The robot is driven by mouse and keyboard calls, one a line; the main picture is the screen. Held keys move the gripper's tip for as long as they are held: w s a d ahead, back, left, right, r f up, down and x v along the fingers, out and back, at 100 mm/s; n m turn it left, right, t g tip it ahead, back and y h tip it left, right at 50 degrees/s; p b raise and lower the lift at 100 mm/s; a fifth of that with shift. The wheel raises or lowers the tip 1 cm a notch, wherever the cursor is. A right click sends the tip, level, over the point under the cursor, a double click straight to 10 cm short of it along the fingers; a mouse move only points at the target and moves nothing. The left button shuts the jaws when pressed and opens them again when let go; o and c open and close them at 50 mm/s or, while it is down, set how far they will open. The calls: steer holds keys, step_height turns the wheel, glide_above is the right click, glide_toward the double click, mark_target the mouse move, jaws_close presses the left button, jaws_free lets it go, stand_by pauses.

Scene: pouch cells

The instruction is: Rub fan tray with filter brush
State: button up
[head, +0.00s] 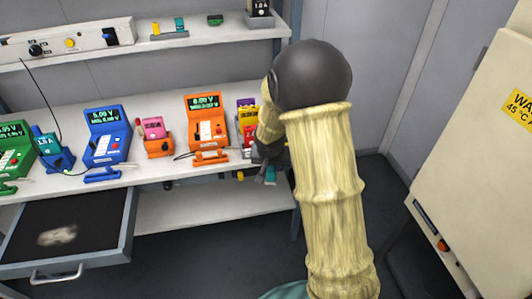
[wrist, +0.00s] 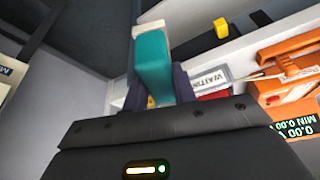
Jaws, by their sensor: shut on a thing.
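The filter brush (wrist: 152,55) has a teal handle and a pale end. It stands between the fingers of my gripper (wrist: 157,88), which is shut on it, in the wrist view. In the head view my gripper (head: 266,158) is at the front edge of the bench, right of the orange meter, mostly hidden by my arm. A bit of teal brush (head: 271,174) shows below it. What looks like the fan tray (head: 97,225) is a pulled-out dark drawer at the lower left. A pale dusty patch (head: 58,236) lies on its floor. Brush and tray are well apart.
Green, blue (head: 105,135), pink and orange (head: 207,125) instruments with cables line the bench (head: 120,185). An upper shelf (head: 190,40) holds a white panel and small items. A cream cabinet (head: 480,150) stands at right. The lower shelf (head: 210,210) is largely clear.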

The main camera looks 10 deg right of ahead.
steer(key=s+f+n+y, duration=0.1)
steer(key=s+f+n, duration=0.2)
steer(key=f, duration=0.5)
steer(key=shift+s+d+f+n, duration=0.2)
steer(key=shift+s+f+n, duration=0.2)
steer(key=shift+s, duration=0.35)
steer(key=shift+w+d, duration=0.1)
steer(key=shift+w, duration=0.05)
